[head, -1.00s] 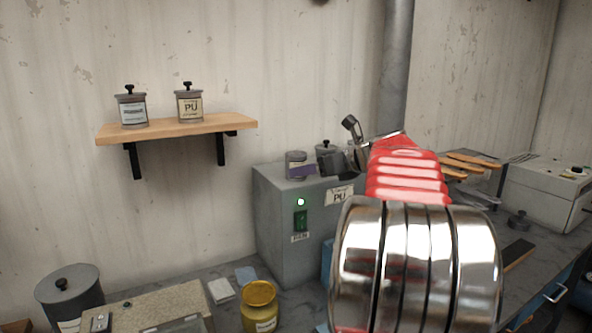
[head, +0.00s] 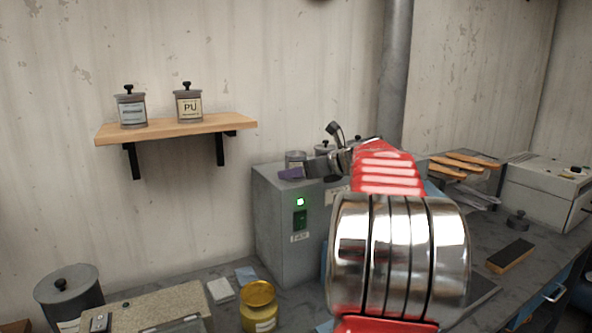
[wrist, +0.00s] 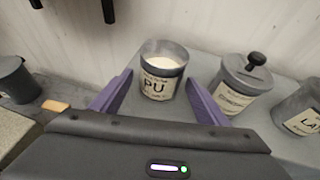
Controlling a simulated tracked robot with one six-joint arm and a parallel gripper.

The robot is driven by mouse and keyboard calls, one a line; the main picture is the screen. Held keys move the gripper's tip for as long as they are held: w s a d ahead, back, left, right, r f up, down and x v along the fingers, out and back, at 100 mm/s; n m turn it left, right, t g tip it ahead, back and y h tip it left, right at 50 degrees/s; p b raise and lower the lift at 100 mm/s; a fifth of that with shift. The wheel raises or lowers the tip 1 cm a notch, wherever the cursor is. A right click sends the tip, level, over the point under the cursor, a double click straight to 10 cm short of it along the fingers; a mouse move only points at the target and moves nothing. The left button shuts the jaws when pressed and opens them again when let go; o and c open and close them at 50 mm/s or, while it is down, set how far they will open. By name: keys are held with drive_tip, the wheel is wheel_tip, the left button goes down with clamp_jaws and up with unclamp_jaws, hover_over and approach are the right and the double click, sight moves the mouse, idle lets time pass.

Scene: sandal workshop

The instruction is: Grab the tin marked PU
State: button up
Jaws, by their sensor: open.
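An open grey tin (wrist: 161,69) with a cream label reading PU stands upright in the wrist view, with pale stuff inside it. It stands on the grey cabinet, and its upper part also shows in the head view (head: 295,157). My gripper (wrist: 158,82) is open, with one purple finger on each side of this tin, and it holds nothing. In the head view one purple finger hides the tin's lower part. Another tin marked PU (head: 189,106), with a black-knobbed lid, stands on the wall shelf (head: 178,128).
A lidded tin (wrist: 238,86) stands close right of the open tin, and another tin (wrist: 302,108) stands farther right. A second lidded tin (head: 131,108) is on the shelf. A yellow jar (head: 258,306) stands on the bench below. The grey cabinet (head: 285,230) has a green light.

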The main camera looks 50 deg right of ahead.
idle(0.4)
drive_tip(key=c, duration=1.5)
drive_tip(key=shift+o, duration=0.2)
drive_tip(key=shift+r, duration=0.35)
wheel_tip(320, 180, up, 9)
drive_tip(key=shift+r, duration=0.15)
idle(0.3)
idle(0.7)
